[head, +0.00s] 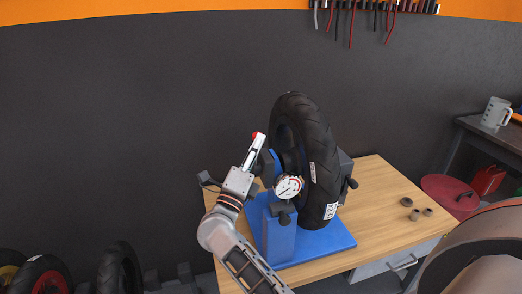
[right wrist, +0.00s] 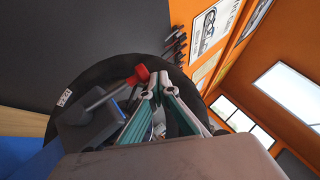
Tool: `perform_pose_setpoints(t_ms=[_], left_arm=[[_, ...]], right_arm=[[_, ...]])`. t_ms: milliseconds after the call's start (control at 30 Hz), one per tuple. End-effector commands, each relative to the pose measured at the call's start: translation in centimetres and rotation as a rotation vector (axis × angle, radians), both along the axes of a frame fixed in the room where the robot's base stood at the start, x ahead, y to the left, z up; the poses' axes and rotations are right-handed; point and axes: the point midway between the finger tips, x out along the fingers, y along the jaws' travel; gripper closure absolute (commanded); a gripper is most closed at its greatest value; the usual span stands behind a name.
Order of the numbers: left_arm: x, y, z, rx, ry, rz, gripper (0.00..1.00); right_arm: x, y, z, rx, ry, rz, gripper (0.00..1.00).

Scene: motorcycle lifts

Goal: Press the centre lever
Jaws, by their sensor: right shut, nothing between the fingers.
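A lever with a red knob shows at the blue tyre machine; its red knob (head: 258,136) is at the tip of my right gripper (head: 255,146) in the head view. In the right wrist view the red knob (right wrist: 139,74) sits on a grey rod, just left of the fingertips of my right gripper (right wrist: 155,88). The fingers are together and hold nothing. I cannot tell whether they touch the knob. The lever's base is hidden by my gripper in the head view. My left gripper is not in view.
A black tyre (head: 318,160) stands upright in the blue machine (head: 325,241) on a wooden table (head: 383,204). A white dial gauge (head: 288,187) faces forward. Several small brown rings (head: 408,202) lie at the table's right. More tyres (head: 118,268) stand at lower left.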

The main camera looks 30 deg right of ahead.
Motion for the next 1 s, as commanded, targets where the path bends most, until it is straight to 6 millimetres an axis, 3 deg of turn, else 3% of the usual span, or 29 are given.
perform_pose_setpoints(t_ms=[367, 1000], left_arm=[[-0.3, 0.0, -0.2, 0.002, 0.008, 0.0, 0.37], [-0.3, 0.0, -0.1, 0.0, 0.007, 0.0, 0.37]], right_arm=[[1.5, -0.4, 0.6, 0.001, -0.001, 0.0, 1.0], [1.6, -0.3, 0.6, 0.001, 0.001, 0.0, 1.0]])
